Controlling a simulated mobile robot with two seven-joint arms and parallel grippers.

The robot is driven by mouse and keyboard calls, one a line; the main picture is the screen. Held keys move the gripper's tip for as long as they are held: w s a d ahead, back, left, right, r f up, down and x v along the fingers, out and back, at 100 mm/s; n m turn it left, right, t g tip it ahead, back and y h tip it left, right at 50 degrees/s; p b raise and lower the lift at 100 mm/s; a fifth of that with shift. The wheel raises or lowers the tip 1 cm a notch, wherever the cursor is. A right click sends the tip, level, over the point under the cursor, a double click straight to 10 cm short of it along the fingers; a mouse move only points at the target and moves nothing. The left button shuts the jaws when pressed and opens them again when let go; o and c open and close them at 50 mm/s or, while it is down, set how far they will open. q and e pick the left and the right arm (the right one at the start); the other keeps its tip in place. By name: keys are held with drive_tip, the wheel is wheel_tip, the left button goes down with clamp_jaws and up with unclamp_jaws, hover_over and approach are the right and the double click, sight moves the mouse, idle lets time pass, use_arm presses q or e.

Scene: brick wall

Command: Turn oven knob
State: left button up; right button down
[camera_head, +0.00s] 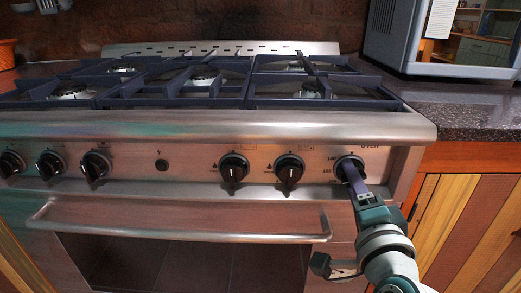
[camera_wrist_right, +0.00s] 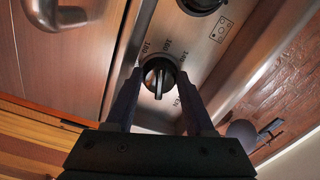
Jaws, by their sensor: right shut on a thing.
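The oven knob (camera_head: 345,161) is the rightmost black knob on the steel front panel, under the OVEN label. My right gripper (camera_head: 354,177) reaches up to it from the lower right and partly covers it. In the right wrist view the round knob (camera_wrist_right: 159,77) with its raised grip bar sits between the two dark fingers, with temperature numbers printed around it. My right gripper is shut on the oven knob. The exact finger contact is hard to see. My left gripper is out of view.
Several other black knobs (camera_head: 233,169) line the panel to the left. The oven door handle (camera_head: 180,233) sticks out below. Burner grates (camera_head: 200,83) cover the stovetop. A microwave (camera_head: 440,40) stands on the dark counter (camera_head: 465,115) at right.

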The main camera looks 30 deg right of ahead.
drive_tip(key=n+p, duration=0.1)
drive_tip(key=n, duration=1.3)
drive_tip(key=shift+s+d+f+p, duration=0.1)
drive_tip(key=shift+d+f+p, duration=0.1)
drive_tip(key=shift+p, duration=0.15)
idle(0.3)
drive_tip(key=shift+c, duration=1.4)
unclamp_jaws()
